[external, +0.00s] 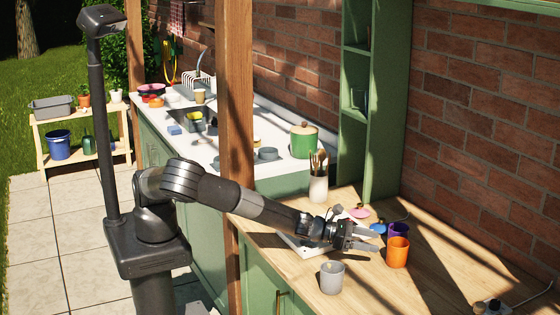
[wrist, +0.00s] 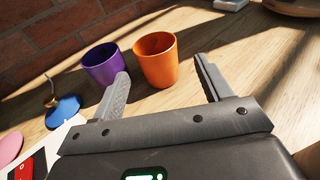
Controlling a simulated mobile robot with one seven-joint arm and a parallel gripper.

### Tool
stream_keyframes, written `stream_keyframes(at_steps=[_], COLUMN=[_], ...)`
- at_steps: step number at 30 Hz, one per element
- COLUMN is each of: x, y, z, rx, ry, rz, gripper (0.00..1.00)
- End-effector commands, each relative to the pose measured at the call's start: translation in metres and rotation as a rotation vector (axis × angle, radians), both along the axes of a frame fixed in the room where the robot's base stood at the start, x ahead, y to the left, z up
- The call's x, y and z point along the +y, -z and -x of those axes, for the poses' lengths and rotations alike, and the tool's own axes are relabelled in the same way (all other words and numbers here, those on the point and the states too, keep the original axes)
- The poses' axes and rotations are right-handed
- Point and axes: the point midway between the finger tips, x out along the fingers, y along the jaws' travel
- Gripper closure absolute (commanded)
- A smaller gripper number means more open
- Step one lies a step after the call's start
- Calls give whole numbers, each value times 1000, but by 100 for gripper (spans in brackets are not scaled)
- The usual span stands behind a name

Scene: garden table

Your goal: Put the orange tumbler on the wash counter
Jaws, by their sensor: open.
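The orange tumbler (external: 398,252) stands upright on the wooden table, just right of my gripper (external: 374,242) in the external view. In the wrist view the orange tumbler (wrist: 157,62) stands ahead of my gripper (wrist: 165,82), between the lines of the two fingers and nearer the left one. My gripper is open and empty, with a gap to the tumbler. The white wash counter (external: 203,147) with its sink lies at the back left in the external view, beyond the wooden post.
A purple tumbler (wrist: 104,64) stands close left of the orange one. A grey tumbler (external: 332,277) stands near the table's front edge. A utensil crock (external: 318,188) is behind my arm. A wooden post (external: 235,90) rises between table and counter. A green pot (external: 304,140) occupies the counter's right end.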

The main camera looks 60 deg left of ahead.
Motion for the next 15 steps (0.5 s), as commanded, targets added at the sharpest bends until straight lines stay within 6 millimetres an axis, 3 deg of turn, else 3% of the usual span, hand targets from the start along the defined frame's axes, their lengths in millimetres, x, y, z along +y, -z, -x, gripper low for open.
stream_keyframes(at_steps=[8, 15], x=[-1, -14], y=[-20, -11], z=[-7, -31], rx=[111, 119], ry=[-54, -63], rz=[-137, -152], gripper=[29, 29])
